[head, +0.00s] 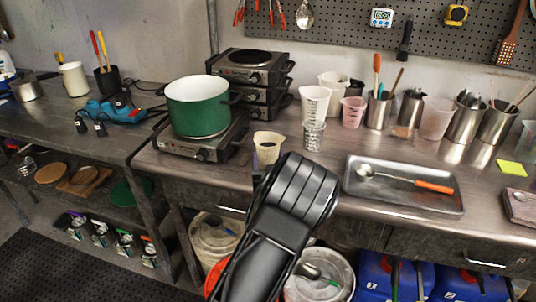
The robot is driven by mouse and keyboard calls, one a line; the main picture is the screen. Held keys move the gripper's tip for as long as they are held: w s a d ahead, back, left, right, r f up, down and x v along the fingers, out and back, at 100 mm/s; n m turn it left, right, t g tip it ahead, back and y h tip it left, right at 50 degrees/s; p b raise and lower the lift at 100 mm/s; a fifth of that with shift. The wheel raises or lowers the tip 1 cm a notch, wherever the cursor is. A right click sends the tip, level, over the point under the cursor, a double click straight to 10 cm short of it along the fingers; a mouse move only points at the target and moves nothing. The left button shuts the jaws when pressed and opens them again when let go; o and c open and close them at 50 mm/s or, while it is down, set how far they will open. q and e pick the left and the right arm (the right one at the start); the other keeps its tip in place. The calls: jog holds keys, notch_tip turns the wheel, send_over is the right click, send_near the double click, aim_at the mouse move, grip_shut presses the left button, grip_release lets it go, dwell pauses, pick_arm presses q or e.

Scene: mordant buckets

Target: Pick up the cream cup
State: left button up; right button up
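A small cream cup (268,139) stands upright near the front edge of the metal bench, just right of the hot plate with the green pot. My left gripper (264,166) is at the cup's near side, mostly hidden behind my own black wrist. Dark parts overlap the cup's front face. I cannot tell whether the fingers touch the cup or whether they are open or shut. My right gripper is not in view.
A green pot (197,108) stands on a hot plate (185,145) to the left. White measuring cups (314,103) stand behind right. A metal tray (372,196) with an orange-handled spoon lies to the right. Buckets (325,285) stand under the bench.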

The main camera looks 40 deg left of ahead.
pick_arm(q)
jog(key=c, duration=1.2)
jog(key=shift+o, duration=0.2)
jog(key=shift+r, duration=0.15)
notch_tip(320, 180, up, 10)
dwell(0.6)
dwell(0.7)
